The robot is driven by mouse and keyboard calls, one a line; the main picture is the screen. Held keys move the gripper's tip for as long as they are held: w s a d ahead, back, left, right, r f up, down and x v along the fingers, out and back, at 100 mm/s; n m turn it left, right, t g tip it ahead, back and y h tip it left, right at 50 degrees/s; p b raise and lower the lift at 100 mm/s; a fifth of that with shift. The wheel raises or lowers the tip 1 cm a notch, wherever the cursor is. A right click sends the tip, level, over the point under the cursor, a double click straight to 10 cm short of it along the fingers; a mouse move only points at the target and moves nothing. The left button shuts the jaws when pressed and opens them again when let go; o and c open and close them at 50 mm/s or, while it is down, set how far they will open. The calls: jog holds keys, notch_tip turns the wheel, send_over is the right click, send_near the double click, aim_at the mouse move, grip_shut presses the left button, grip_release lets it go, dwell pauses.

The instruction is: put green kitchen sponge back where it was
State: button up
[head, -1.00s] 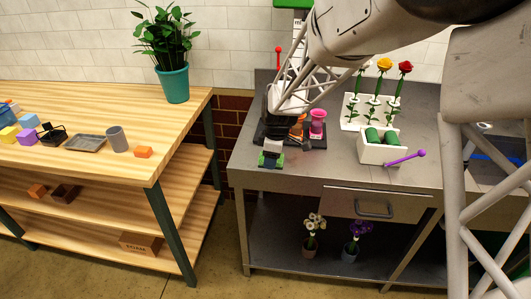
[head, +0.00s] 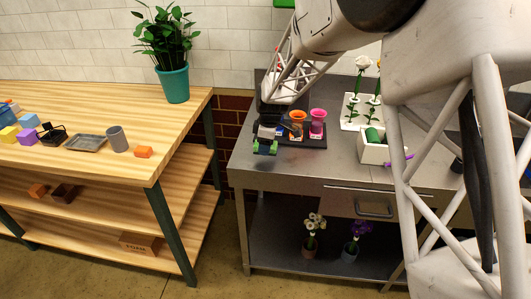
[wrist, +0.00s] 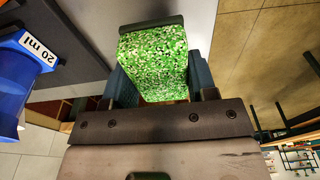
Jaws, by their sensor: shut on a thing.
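The green kitchen sponge (wrist: 155,62), speckled with white, fills the middle of the wrist view. My gripper (wrist: 152,90) is shut on it, with a dark finger on each side. In the head view my gripper (head: 266,138) hangs at the left end of the grey metal bench (head: 300,178), pointing down. Small green parts show at its lower end there, too small to tell sponge from fingertips. A dark shadow lies on the bench just below, so the sponge seems held a little above the surface.
A dark rack (head: 314,143) with an orange cup (head: 295,118) and a pink cup (head: 318,118) stands close right of my gripper. A blue cup (wrist: 18,88) marked 20 ml shows in the wrist view. The bench's front left is clear.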

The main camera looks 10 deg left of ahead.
jog(key=shift+f, duration=1.75)
jog(key=shift+f, duration=0.1)
jog(key=o, duration=1)
jog(key=shift+c, duration=0.2)
jog(key=r, duration=0.4)
jog(key=d+r, duration=0.1)
jog(key=r, duration=0.7)
jog(key=shift+d+r, duration=0.1)
jog(key=shift+d, duration=0.15)
